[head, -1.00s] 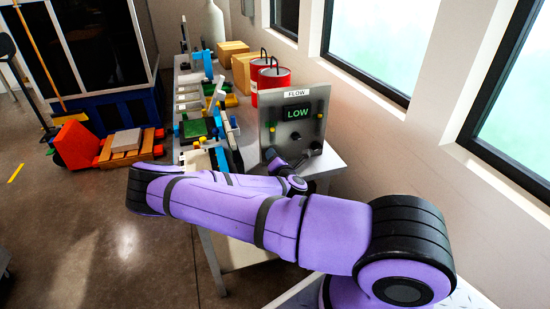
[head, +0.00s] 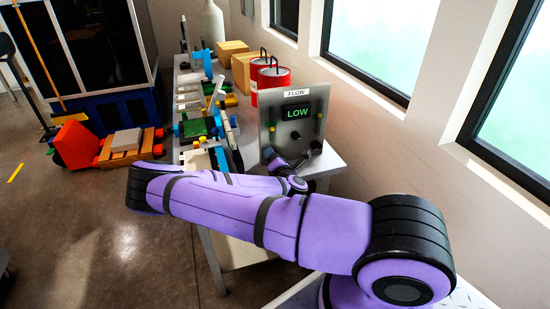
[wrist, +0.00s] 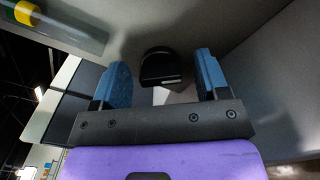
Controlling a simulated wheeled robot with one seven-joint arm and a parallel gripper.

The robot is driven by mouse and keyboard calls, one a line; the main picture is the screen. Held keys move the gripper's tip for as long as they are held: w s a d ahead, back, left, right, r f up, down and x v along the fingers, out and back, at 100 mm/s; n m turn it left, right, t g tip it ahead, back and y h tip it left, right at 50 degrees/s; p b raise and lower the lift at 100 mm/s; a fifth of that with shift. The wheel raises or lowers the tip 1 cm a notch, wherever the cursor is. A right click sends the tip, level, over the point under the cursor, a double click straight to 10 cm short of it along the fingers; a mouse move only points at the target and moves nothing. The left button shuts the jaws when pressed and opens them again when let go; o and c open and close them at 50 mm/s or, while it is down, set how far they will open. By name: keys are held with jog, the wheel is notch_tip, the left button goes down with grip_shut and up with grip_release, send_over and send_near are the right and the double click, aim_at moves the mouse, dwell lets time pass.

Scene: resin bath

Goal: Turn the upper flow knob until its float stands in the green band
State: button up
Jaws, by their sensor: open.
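The grey flow panel (head: 268,108) stands upright on the bench in the head view, with a lit display (head: 297,113) reading LOW in green. A dark knob (head: 296,135) sits below the display. Small yellow and green marks show near both sides of the panel; the float's exact height is too small to read. My gripper (wrist: 164,75) is open in the wrist view, its two blue fingers apart. A black knob (wrist: 158,68) shows between the fingertips, touching neither. Which knob it is, I cannot tell. A clear tube with a yellow piece (wrist: 27,12) lies at upper left.
Two red canisters (head: 273,78) and wooden boxes (head: 232,48) stand behind the panel. Coloured parts and a green block (head: 195,128) crowd the bench to its left. The window wall (head: 375,150) is close on the right.

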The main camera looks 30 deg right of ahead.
jog(key=v, duration=1)
jog(key=shift+s, duration=0.3)
